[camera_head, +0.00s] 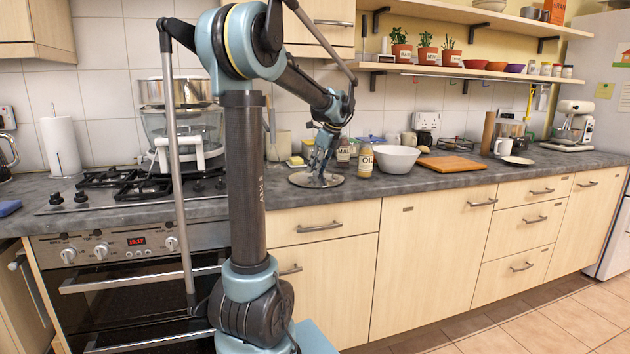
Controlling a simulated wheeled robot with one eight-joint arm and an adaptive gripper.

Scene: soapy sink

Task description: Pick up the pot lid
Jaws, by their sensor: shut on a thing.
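The pot lid (331,181) is a round, flat disc with a metallic rim on the grey worktop, near the front edge and just right of my arm's column. My gripper (319,172) points down at the middle of the lid and is shut on it, apparently at its knob. The fingers hide the knob and the lid's centre. The lid looks level; I cannot tell whether it touches the worktop or is slightly above it.
An orange board (452,163) lies further right. The hob (130,188) is at left. Shelves (465,74) with potted plants hang above.

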